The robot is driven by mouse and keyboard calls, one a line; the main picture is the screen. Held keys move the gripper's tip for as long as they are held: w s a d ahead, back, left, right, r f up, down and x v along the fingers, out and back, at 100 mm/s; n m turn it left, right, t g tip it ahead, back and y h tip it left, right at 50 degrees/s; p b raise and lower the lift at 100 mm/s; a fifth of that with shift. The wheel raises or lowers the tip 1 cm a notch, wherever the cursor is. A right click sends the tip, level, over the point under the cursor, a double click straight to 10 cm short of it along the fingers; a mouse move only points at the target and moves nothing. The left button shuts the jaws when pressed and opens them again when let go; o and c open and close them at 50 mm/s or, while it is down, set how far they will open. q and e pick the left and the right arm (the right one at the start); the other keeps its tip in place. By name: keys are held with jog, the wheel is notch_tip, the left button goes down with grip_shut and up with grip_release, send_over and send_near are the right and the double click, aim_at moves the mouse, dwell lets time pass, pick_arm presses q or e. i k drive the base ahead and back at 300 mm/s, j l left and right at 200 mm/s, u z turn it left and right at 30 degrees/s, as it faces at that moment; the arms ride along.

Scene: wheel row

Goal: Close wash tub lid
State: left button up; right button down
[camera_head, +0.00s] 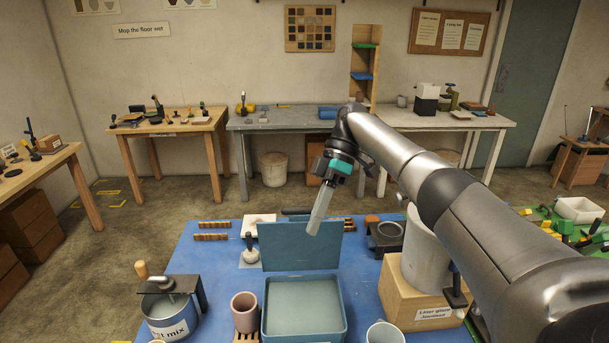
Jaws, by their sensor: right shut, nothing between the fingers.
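The wash tub (304,309) is a blue-grey square tub at the front middle of the blue table. Its lid (290,246) stands upright, open, along the tub's far edge. My right gripper (314,229) hangs from the arm that comes in from the right. It is shut and empty, with its fingers pointing down in front of the lid's upper right part in the picture. I cannot tell whether the fingers touch the lid. My left gripper is not in view.
On the blue table (207,262), a pink cup (245,311) and a blue mix pot (170,311) stand left of the tub. A pale mug (385,333) stands close on its right. A white bucket on a wooden box (405,303) stands farther right, partly behind my arm.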

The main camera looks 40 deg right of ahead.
aim_at(284, 246)
jog(key=i+l, duration=0.8)
jog(key=l, duration=0.05)
